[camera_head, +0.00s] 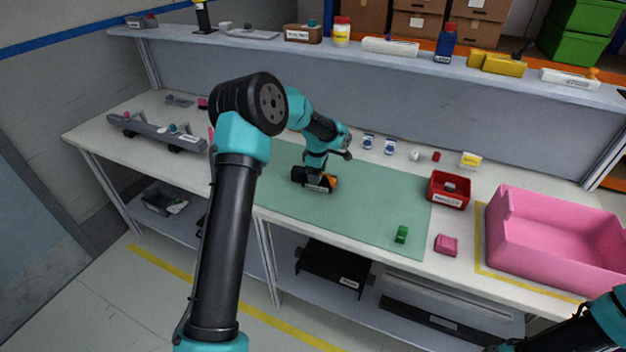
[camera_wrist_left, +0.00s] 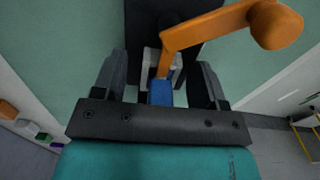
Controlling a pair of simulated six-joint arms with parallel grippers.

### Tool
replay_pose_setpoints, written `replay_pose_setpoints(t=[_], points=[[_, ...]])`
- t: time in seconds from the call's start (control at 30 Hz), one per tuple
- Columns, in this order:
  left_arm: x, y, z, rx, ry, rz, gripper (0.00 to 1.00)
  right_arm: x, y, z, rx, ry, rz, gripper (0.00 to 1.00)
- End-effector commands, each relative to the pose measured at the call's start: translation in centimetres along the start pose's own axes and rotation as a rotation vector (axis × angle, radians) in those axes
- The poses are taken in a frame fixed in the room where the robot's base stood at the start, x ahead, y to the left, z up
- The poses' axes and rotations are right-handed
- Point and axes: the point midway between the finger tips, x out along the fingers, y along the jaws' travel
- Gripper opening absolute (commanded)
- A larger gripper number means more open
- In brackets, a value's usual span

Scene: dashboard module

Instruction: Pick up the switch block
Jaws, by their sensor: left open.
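A dark block with an orange lever, which looks like the switch block (camera_head: 299,176), sits on the green mat (camera_head: 365,215). In the left wrist view it shows as a black body (camera_wrist_left: 190,42) with a light grey and blue part, and its orange lever (camera_wrist_left: 205,28) ends in a round knob at the upper right. My left gripper (camera_head: 318,179) points down over it. In the wrist view the two fingers of the gripper (camera_wrist_left: 160,85) are apart, one on each side of the grey and blue part. Contact cannot be told. My right gripper is out of view.
A red bin (camera_head: 437,200), a green block (camera_head: 402,234), a pink block (camera_head: 446,246) and a large pink crate (camera_head: 492,255) stand to the right. Small parts line the table's back. A grey bar-shaped assembly (camera_head: 150,131) lies at the left. Shelf goods stand above.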

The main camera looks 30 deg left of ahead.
Motion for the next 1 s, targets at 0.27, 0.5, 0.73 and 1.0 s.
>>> replay_pose_setpoints(t=[0.27, 0.5, 0.73, 1.0], points=[[-0.03, 0.01, 0.0, 0.0, 0.0, 0.0, 0.51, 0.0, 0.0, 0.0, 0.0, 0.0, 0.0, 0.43], [-0.03, 0.01, 0.0, 0.0, 0.0, 0.0, 0.28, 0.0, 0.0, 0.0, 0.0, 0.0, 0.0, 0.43], [-0.07, 0.02, 0.0, 0.0, 0.0, 0.001, 0.07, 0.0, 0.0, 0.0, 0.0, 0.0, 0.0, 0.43], [-0.18, 0.03, 0.0, 0.0, 0.0, 0.001, 0.07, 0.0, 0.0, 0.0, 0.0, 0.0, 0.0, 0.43]])
